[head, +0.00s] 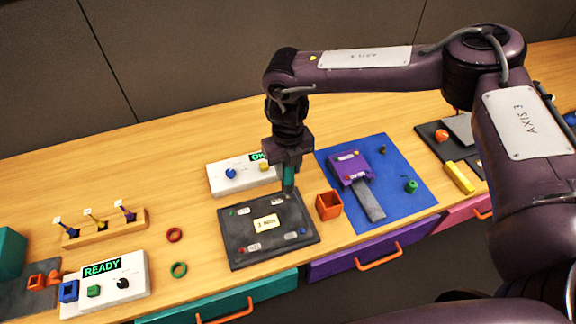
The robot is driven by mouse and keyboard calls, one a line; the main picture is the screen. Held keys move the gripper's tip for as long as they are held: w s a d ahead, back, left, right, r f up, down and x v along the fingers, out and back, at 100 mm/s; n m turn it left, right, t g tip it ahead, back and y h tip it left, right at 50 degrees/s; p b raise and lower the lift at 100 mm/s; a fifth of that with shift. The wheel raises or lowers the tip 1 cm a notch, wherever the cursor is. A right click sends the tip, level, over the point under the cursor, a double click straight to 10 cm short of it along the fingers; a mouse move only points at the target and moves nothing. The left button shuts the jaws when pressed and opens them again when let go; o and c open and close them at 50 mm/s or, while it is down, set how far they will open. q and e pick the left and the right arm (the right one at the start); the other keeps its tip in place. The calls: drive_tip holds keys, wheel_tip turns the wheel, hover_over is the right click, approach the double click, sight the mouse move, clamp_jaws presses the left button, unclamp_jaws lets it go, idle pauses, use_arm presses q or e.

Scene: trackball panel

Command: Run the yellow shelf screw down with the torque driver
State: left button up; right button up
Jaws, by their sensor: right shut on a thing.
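My right gripper (289,162) reaches down over the dark plate (235,258). It is shut on an upright teal tool (289,180), apparently the torque driver. The tool's lower end is at the plate's far right part, near a pale label; whether it touches a screw there cannot be told. The plate has small coloured spots near its corners: green (231,212), red (242,250) and blue (302,231). I cannot clearly make out a yellow screw on it; one may be hidden by the tool. My left gripper is not in view.
A white box (222,184) with a partly hidden display stands behind the plate. An orange open box (329,206) is close on its right, beside a blue mat (405,205) with a purple device (350,168). A wooden rack (105,228) and a box reading READY (130,270) stand left.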

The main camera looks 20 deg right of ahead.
drive_tip(key=shift+s+f, duration=0.2)
drive_tip(key=shift+f, duration=0.35)
idle(2.1)
